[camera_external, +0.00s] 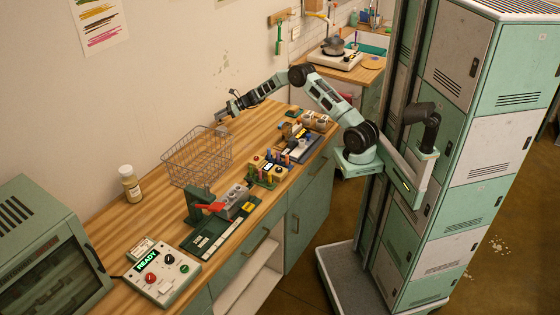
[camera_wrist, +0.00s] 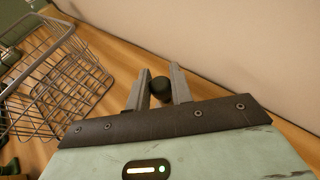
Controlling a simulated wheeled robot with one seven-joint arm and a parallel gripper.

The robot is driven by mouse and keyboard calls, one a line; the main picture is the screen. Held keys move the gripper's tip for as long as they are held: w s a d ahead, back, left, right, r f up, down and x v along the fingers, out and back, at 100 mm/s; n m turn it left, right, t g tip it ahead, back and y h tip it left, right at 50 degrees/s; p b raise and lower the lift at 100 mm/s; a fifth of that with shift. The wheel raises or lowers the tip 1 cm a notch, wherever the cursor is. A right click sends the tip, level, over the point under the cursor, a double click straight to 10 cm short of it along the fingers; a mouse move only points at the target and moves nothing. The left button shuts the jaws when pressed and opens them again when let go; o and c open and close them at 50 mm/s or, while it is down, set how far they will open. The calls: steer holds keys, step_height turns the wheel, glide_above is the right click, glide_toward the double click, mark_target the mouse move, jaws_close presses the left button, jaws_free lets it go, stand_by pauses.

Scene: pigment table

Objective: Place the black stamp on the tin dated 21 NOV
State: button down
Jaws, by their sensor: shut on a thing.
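My gripper (camera_external: 221,116) is above the back of the wooden table near the wall, just behind the wire basket. In the wrist view my gripper (camera_wrist: 157,88) has its two fingers on either side of a small black rounded thing, the black stamp (camera_wrist: 160,88), and is shut on it. Only the stamp's dark knob-like top shows clearly there. Small pale round containers (camera_external: 309,118), which may be tins, stand at the table's far right end. Their labels are too small to read, so I cannot tell which is dated 21 NOV.
The wire basket (camera_external: 197,158) stands near my gripper and also shows in the wrist view (camera_wrist: 52,80). Yellow blocks with coloured pieces (camera_external: 266,172), a green press with a red handle (camera_external: 208,207), a control box reading READY (camera_external: 163,272) and a jar (camera_external: 131,185) occupy the table (camera_external: 105,231).

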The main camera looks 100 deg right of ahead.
mark_target(220, 121)
steer(key=shift+f, duration=1.5)
steer(key=shift+f, duration=0.1)
steer(key=shift+f, duration=0.15)
steer(key=c, duration=1.2)
jaws_free()
steer(key=shift+c, duration=0.2)
steer(key=shift+r, duration=0.25)
steer(key=shift+s+r, duration=0.1)
steer(key=shift+s, duration=0.05)
steer(key=b+v, duration=0.1)
steer(key=v, duration=1)
steer(key=shift+s+b, duration=0.3)
steer(key=shift+r, duration=0.15)
